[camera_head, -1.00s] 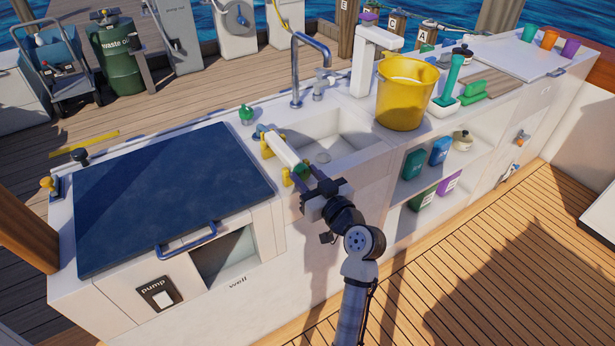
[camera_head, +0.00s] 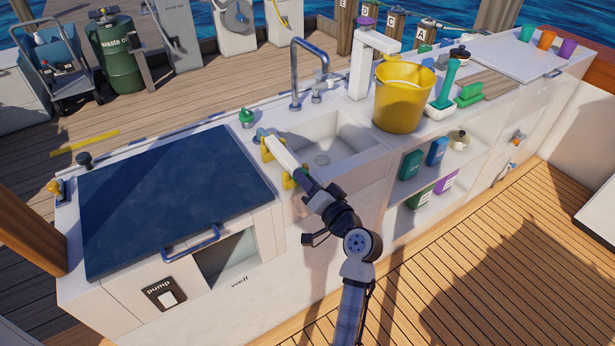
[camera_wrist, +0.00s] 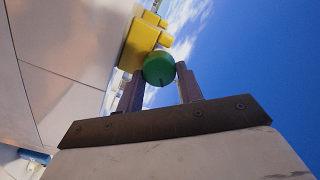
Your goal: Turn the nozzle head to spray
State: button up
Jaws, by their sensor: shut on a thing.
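A white bar (camera_head: 281,154) with yellow brackets lies along the left side of the sink and ends at the counter's front edge. A green ball (camera_wrist: 159,68), seemingly the nozzle head, sits at that front end, beside yellow blocks (camera_wrist: 143,42) in the wrist view. My gripper (camera_wrist: 160,80) is shut on the green ball, one finger on each side, with a small dark mark on the ball facing the camera. In the head view my gripper (camera_head: 300,178) reaches the bar's front end and mostly hides the ball.
The sink (camera_head: 322,150) with a tall tap (camera_head: 296,75) is just right of the bar. A dark blue hatch lid (camera_head: 175,200) lies to the left. A green-topped item (camera_head: 246,118) stands behind. A yellow bucket (camera_head: 400,100) stands right of the sink. The deck in front is open.

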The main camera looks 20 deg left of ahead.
jog(key=shift+d+f+m+p, duration=0.1)
jog(key=shift+m+p, duration=2.25)
jog(key=shift+m, duration=1.65)
jog(key=o, duration=1)
